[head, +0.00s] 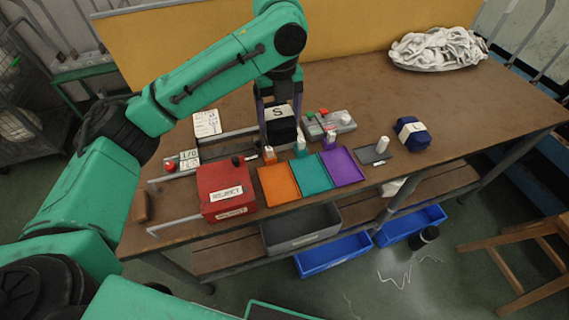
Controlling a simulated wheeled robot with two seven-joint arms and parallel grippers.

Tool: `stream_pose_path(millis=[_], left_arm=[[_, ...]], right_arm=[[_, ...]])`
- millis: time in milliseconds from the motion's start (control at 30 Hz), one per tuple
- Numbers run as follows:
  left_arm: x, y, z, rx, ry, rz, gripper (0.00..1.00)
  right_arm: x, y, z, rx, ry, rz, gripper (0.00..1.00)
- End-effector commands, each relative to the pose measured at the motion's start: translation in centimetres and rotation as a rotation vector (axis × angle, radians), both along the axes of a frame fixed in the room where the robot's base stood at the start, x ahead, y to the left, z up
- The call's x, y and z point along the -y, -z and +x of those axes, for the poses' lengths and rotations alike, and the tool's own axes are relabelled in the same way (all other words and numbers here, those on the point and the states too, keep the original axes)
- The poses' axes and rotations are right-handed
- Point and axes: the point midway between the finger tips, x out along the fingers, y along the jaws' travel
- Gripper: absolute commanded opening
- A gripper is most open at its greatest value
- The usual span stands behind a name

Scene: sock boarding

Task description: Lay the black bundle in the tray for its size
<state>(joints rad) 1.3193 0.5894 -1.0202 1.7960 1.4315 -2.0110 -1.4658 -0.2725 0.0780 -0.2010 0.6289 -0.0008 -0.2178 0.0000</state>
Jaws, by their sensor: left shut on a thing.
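My left gripper (279,104) is shut on a black bundle (282,133). The bundle has a white band marked "S" and hangs upright behind the trays; whether it touches the table is hard to tell. An orange tray (279,186), a teal tray (311,174) and a purple tray (343,166) lie side by side at the table's front edge, and look empty. I can read no size marks on them. My right gripper is not in view.
A red reject box (225,188) stands left of the trays. Small bottles stand behind the trays, with a grey holder (331,123) farther back. A navy bundle (411,133) lies right. A white sock heap (438,48) is at the back right. The right table is mostly clear.

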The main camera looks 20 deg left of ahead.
Motion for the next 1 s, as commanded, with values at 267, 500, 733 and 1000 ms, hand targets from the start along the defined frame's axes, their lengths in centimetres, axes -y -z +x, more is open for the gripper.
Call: stream_pose_path(millis=[267,500,733,1000], left_arm=[[-0.1,8.1,-0.3,-0.007,0.000,0.002,0.14],[0.0,14.7,-0.3,-0.002,0.000,0.001,0.14],[0.0,18.8,-0.4,-0.002,-0.001,0.002,0.14],[0.0,19.7,-0.4,0.001,0.000,0.000,0.14]], right_arm=[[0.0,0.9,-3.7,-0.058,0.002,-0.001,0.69],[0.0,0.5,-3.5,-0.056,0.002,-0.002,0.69],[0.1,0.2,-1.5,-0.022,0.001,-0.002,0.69],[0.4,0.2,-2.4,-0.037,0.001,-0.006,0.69]])
